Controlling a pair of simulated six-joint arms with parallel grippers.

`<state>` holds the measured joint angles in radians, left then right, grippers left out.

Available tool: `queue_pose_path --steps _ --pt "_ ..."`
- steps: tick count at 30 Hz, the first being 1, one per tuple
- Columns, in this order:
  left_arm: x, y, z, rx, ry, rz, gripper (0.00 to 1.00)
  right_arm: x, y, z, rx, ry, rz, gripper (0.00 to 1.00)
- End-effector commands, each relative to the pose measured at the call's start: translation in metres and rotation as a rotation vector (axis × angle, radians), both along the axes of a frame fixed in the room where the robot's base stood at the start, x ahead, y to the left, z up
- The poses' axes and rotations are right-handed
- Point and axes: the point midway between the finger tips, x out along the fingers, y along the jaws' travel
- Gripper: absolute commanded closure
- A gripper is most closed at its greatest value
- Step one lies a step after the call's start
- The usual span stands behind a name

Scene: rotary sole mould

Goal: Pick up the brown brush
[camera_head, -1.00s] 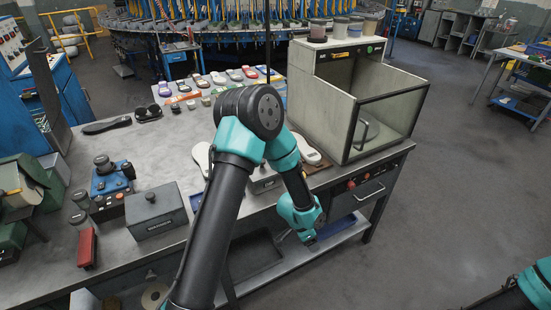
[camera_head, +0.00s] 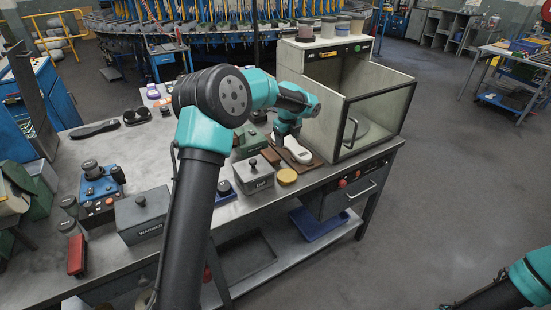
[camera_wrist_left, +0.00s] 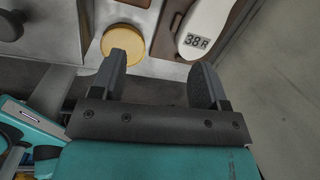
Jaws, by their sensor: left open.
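A small brown block (camera_head: 270,157) lies on the bench in the head view, just left of a white sole (camera_head: 297,149); it looks like the brown brush, but its bristles cannot be made out. My left gripper (camera_head: 281,141) hangs low above it, close to the sole. In the left wrist view my left gripper (camera_wrist_left: 164,82) is open, with nothing between its fingers. My right gripper is out of view; part of that arm shows at lower right.
A yellow round lid (camera_head: 287,176) and a grey lidded box (camera_head: 254,175) stand near the bench's front edge. The yellow lid also shows in the left wrist view (camera_wrist_left: 124,40).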

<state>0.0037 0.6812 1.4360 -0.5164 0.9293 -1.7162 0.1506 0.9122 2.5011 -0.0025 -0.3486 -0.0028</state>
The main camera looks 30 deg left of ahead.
Motion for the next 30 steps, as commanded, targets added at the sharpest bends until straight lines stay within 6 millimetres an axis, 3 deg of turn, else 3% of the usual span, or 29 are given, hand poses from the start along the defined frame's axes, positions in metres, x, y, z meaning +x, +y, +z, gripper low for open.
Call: queue_pose_path --steps 1,3,6,9,20,30 --pt "0.0 0.023 0.019 0.025 0.014 -0.023 0.32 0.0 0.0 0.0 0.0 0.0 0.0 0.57" --pt "-0.003 0.044 0.038 0.053 0.043 -0.06 0.32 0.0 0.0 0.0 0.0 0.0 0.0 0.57" --pt "-0.008 0.063 0.054 0.074 0.072 -0.096 0.32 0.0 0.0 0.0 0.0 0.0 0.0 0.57" --pt "-0.01 0.07 0.061 0.082 0.084 -0.111 0.32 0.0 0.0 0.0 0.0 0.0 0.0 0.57" --pt "-0.009 0.069 0.057 0.081 0.086 -0.112 0.32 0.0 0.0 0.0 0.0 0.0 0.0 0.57" --pt "-0.006 0.075 0.009 0.081 0.087 -0.111 0.32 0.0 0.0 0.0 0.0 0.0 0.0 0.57"
